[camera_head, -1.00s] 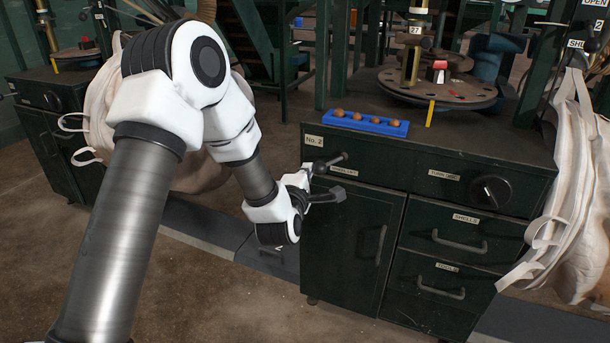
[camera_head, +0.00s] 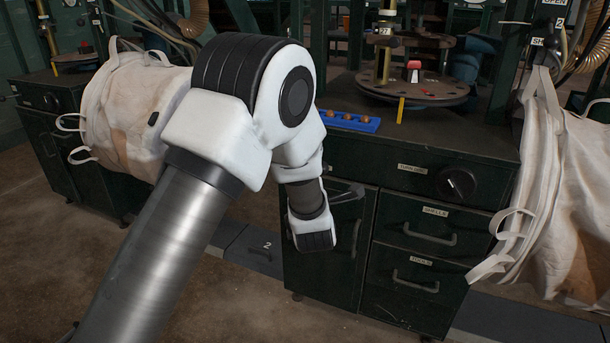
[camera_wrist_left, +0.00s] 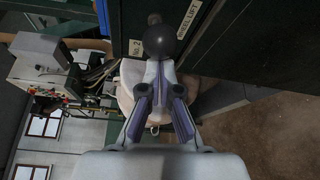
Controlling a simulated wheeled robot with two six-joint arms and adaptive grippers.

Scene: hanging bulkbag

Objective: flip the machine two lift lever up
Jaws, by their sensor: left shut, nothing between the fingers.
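Machine two is the dark green cabinet (camera_head: 320,255) in the middle of the head view. In the left wrist view, a dark round knob (camera_wrist_left: 159,42), apparently the lift lever's, lies just beyond my fingertips, beside the "No. 2" and lift labels (camera_wrist_left: 189,20). My left gripper (camera_wrist_left: 157,76) is shut and empty, pointing at the knob; I cannot tell whether it touches. In the head view my wrist hides the gripper and most of the lever area; a dark bar (camera_head: 346,192) shows just right of the wrist. My right gripper is out of view.
A blue tray (camera_head: 348,122) of small brown balls and a round turntable (camera_head: 412,88) sit on the cabinet top. A rotary knob (camera_head: 457,182) and drawers (camera_head: 415,270) are at right. Pale bulk bags hang left (camera_head: 125,105) and right (camera_head: 560,190).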

